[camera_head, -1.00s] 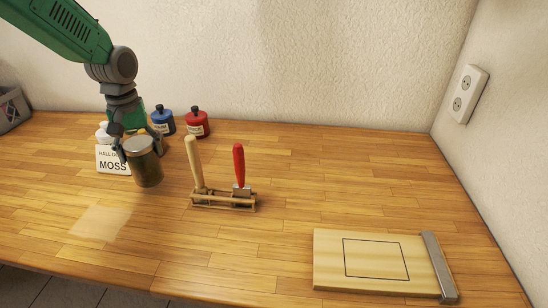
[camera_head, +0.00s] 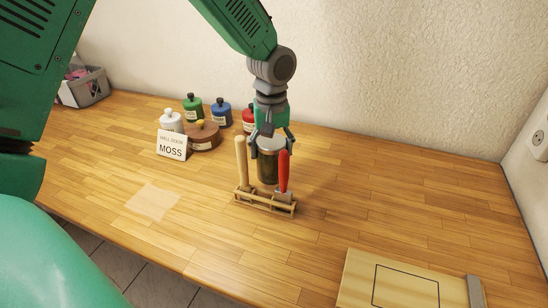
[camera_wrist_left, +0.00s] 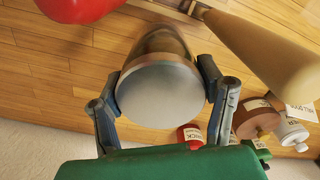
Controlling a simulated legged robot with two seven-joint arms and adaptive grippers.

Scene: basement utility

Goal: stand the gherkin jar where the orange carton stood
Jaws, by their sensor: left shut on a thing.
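The gherkin jar (camera_head: 268,170), dark glass with a grey lid, is held upright in my left gripper (camera_head: 269,142). In the left wrist view the two fingers close on either side of its lid (camera_wrist_left: 160,95). In the head view the jar is behind the tool rack (camera_head: 266,205), partly hidden by the red handle (camera_head: 283,172). I cannot tell if its base touches the table. No orange carton is in view. A pale square patch (camera_head: 152,200) shows on the table at the left. My right gripper is not in view.
The rack also holds a pale wooden handle (camera_head: 241,160). A board with a black square outline (camera_head: 360,285) lies front right. The table's right middle is clear.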

